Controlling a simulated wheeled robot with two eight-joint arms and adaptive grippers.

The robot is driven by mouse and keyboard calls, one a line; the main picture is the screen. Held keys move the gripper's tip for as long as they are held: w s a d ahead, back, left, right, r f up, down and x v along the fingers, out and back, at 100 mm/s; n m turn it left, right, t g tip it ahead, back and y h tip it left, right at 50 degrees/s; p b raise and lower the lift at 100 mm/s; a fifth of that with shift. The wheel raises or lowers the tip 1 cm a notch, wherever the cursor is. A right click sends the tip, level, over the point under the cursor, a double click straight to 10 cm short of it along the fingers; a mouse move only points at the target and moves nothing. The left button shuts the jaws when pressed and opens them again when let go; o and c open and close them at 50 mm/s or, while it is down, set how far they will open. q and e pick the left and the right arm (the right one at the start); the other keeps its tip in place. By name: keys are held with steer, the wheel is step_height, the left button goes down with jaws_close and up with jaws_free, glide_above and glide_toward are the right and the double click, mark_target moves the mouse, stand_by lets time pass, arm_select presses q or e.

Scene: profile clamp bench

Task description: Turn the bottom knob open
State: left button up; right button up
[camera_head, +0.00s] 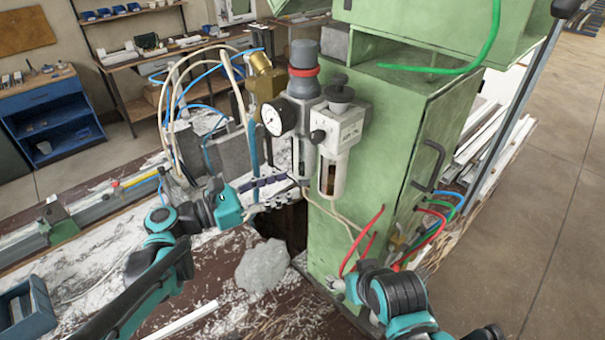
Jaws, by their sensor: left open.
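An air filter-regulator unit is fixed to the green cabinet's left side. A clear bowl (328,178) hangs below. I cannot tell for sure which is the bottom knob. My left gripper (277,192) is open and empty, left of and below the bowl, apart from the knobs. My right arm shows at the bottom right, but its gripper cannot be made out.
The green cabinet (400,150) with a black handle (429,165) stands close on the right. Loose hoses and cables (185,95) hang left of the unit. A grey lump (262,266) and white shavings lie on the bench. Red hoses (365,240) are near my right arm.

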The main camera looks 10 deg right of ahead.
mark_target(304, 179)
arm_select(q)
steer(key=x, duration=0.5)
steer(key=shift+w+d, duration=0.15)
steer(key=shift+d, duration=0.2)
jaws_close()
